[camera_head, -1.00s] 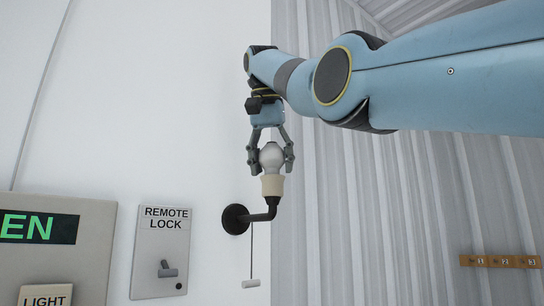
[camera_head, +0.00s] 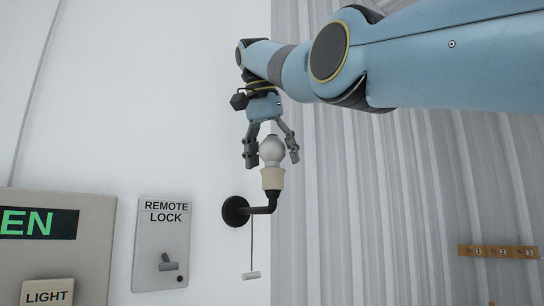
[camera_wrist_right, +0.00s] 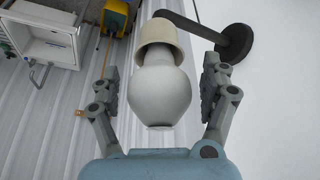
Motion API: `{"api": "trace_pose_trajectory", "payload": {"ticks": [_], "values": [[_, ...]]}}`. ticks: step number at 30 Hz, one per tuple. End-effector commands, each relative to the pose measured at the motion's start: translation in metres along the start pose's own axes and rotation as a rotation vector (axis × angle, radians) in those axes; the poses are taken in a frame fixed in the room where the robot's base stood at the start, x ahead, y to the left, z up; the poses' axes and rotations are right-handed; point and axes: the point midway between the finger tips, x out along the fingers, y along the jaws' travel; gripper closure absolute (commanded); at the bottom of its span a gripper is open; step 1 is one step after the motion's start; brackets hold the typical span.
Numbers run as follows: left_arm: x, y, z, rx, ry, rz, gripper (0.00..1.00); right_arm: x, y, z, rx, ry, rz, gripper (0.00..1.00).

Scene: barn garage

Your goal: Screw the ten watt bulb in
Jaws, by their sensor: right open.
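The bulb (camera_head: 272,150) is white and stands upright in the cream socket (camera_head: 272,179) of a black wall lamp arm (camera_head: 262,209). In the right wrist view the bulb (camera_wrist_right: 159,92) sits with its neck inside the socket (camera_wrist_right: 158,38); its thread is hidden. My right gripper (camera_head: 272,160) comes from above, its fingers spread on both sides of the bulb. The right wrist view shows gaps between the bulb and both fingers of the gripper (camera_wrist_right: 163,85). My left gripper is out of view. No wattage mark is readable.
A pull cord with a white handle (camera_head: 251,275) hangs under the lamp. A remote lock panel (camera_head: 161,243) with a lever and a light sign (camera_head: 47,292) are at left. A numbered wooden rack (camera_head: 497,252) is at right. The right wrist view shows a white box (camera_wrist_right: 43,40).

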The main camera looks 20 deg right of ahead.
Motion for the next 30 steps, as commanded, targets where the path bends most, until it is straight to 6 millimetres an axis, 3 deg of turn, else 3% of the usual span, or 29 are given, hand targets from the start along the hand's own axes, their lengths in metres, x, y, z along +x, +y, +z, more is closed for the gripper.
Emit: {"api": "trace_pose_trajectory", "payload": {"ticks": [5,15,24,30], "values": [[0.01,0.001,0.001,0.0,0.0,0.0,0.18,0.003,0.0,0.0,-0.058,0.0,-0.027,0.2],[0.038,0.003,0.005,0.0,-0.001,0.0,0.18,0.002,0.001,0.0,-0.391,0.002,-0.165,0.2],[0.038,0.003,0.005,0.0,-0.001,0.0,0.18,-0.001,0.0,0.0,-0.489,0.001,-0.203,0.2],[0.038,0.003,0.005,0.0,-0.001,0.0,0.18,-0.001,0.0,0.0,-0.487,0.0,-0.202,0.44]]}}
